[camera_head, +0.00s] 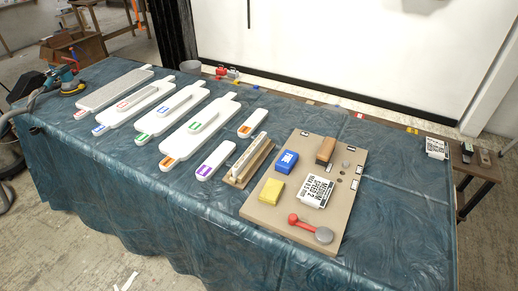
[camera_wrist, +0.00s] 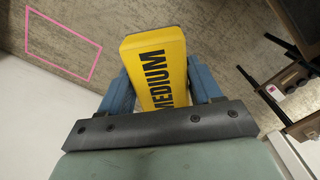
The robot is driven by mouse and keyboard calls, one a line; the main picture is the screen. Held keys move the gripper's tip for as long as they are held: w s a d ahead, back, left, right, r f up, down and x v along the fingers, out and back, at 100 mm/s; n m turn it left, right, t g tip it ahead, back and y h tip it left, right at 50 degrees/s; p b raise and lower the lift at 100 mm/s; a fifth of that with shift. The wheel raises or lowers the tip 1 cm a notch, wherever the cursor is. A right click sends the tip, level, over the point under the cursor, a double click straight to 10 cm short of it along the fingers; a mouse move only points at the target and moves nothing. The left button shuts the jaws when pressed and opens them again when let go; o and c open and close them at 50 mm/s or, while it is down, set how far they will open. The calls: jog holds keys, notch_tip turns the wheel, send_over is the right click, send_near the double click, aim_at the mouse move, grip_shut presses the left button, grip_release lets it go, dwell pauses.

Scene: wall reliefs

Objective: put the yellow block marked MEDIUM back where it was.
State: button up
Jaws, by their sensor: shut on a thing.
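The yellow block marked MEDIUM (camera_wrist: 158,62) is in the wrist view, with black lettering along its face. My gripper (camera_wrist: 160,80) has its two blue fingers on either side of the block and is shut on it. The block's lower end is hidden behind the dark gripper bar. My gripper does not show in the head view. Another yellow block (camera_head: 272,190) lies on the tan board (camera_head: 258,212) in the head view; any marking on it is too small to read.
The board also bears a blue block (camera_head: 287,162), a wood-topped block (camera_head: 325,150), a white labelled card (camera_head: 315,191) and a red-handled tool (camera_head: 312,228). White paddles (camera_head: 200,126) lie left on the blue cloth. The wrist view shows a pink outline (camera_wrist: 62,45) and dark furniture (camera_wrist: 298,25).

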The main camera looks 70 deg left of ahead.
jog(key=s+a+n, duration=0.3)
jog(key=a, duration=1.1)
jog(key=s+a+r+n, duration=0.15)
jog(key=s+a, duration=0.25)
jog(key=a, duration=1)
jog(key=s+a+f+n, duration=0.1)
jog(key=s+a+n, duration=0.2)
jog(key=a, duration=1.2)
jog(key=s+a+r+n, duration=0.1)
jog(key=s+a+n, duration=0.1)
jog(key=s+a, duration=0.8)
jog(key=s+a+r+n, duration=0.15)
jog(key=s+a, duration=0.25)
jog(key=a, duration=1.1)
jog(key=s+a+r+n, duration=0.1)
jog(key=s+a+n, duration=0.1)
jog(key=s+a, duration=0.85)
jog(key=r+m, duration=0.1)
jog(key=m, duration=0.3)
send_over(301, 146)
jog(key=shift+f, duration=4.6)
jog(key=shift+f, duration=0.15)
